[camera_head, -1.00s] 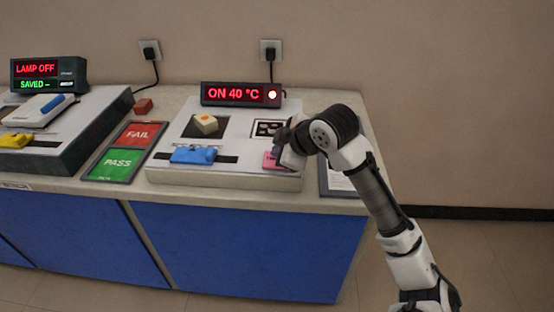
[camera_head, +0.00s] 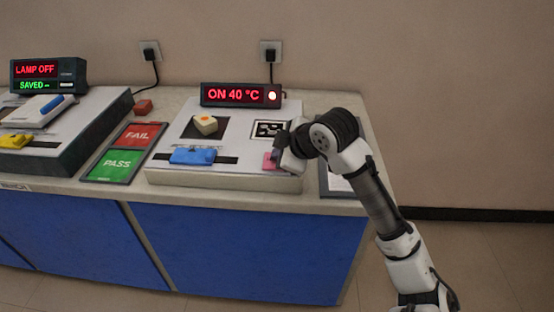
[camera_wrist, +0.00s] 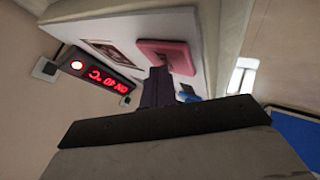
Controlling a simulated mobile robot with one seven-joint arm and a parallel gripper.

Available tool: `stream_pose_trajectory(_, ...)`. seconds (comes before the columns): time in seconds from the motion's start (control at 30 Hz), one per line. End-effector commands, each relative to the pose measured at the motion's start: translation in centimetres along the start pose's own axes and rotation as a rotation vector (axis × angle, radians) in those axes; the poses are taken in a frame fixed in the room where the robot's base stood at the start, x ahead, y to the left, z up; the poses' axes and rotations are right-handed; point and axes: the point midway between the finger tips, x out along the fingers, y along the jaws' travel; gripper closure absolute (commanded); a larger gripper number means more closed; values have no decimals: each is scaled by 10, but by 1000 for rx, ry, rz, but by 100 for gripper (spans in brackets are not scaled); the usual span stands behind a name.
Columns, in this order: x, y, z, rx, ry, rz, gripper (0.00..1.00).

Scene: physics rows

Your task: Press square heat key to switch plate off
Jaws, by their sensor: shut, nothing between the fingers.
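The square heat key is a pink key (camera_head: 270,161) at the front right of the white hot plate unit (camera_head: 225,181). In the wrist view the pink key (camera_wrist: 168,54) shows beside my fingers. My gripper (camera_head: 275,157) is shut and empty, close over the key and partly covering it in the head view. In the wrist view its dark fingertips (camera_wrist: 157,88) overlap the key's edge; I cannot tell whether they touch it. The display (camera_head: 240,94) behind the unit reads "ON 40 °C" in red, with a lit round lamp at its right end.
A blue slider (camera_head: 193,156) and a cream block (camera_head: 206,124) on a dark square are on the unit. A printed marker (camera_head: 270,129) lies behind the key. A FAIL/PASS board (camera_head: 127,151) is to the left, and a dark tray (camera_head: 331,182) to the right.

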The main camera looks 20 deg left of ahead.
Motion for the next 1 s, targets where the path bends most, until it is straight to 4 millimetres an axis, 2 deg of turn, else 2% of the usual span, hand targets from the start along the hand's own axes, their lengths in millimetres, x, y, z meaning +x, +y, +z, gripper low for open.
stream_pose_trajectory(1.0, -14, 10, -10, 0, 0, -1, 100)
